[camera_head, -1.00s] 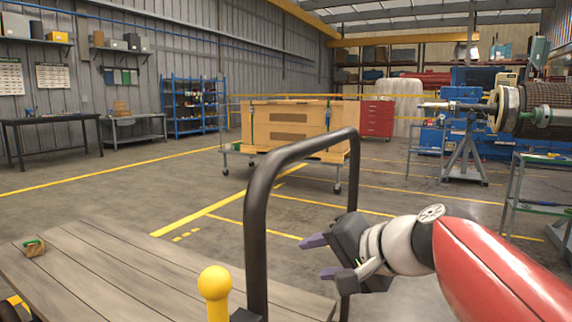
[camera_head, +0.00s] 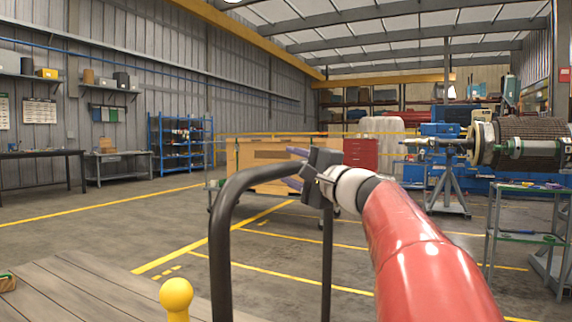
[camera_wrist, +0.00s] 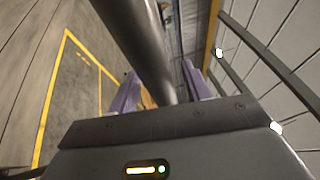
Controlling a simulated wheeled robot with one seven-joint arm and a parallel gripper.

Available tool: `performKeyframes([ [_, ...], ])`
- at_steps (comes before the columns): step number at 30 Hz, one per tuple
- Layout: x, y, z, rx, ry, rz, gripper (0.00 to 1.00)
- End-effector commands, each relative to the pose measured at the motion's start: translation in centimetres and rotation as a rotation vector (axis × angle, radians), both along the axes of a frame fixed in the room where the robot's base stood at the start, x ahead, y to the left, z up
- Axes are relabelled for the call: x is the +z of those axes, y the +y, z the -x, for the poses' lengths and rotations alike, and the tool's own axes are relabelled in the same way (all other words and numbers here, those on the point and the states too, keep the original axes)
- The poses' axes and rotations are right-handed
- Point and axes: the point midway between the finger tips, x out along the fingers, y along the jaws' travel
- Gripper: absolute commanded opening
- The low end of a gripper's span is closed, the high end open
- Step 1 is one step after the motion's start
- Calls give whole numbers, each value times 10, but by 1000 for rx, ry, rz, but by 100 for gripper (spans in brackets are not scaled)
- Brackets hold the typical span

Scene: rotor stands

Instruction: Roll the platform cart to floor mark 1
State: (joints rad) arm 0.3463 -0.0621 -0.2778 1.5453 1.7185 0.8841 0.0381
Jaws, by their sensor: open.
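The platform cart's grey plank deck (camera_head: 85,290) fills the lower left of the head view, with its black hoop handle (camera_head: 221,250) rising at its right side. My gripper (camera_head: 291,168) is at the top bar of the handle, with its two purple fingers apart. In the wrist view the dark handle bar (camera_wrist: 145,45) runs between the open fingers (camera_wrist: 160,92); I cannot tell whether they touch it. Yellow floor lines (camera_head: 205,243) and short yellow dashes (camera_head: 168,271) lie beyond the deck. I cannot read which marking is mark 1.
A yellow knob (camera_head: 176,294) stands by the deck. A wooden crate (camera_head: 250,165) on a wheeled frame stands beyond the handle. A rotor on a stand (camera_head: 448,185) and a green-grey trolley (camera_head: 525,238) are at right. Open floor (camera_head: 110,230) lies left of the crate.

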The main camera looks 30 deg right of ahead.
Motion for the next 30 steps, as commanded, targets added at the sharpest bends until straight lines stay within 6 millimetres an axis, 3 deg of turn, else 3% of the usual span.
performKeyframes([
  [4,2,3,-11,0,1,0,49],
  [13,2,4,-13,1,1,1,47],
  [24,2,4,-13,0,1,1,0],
  [30,1,4,-13,1,2,2,0],
])
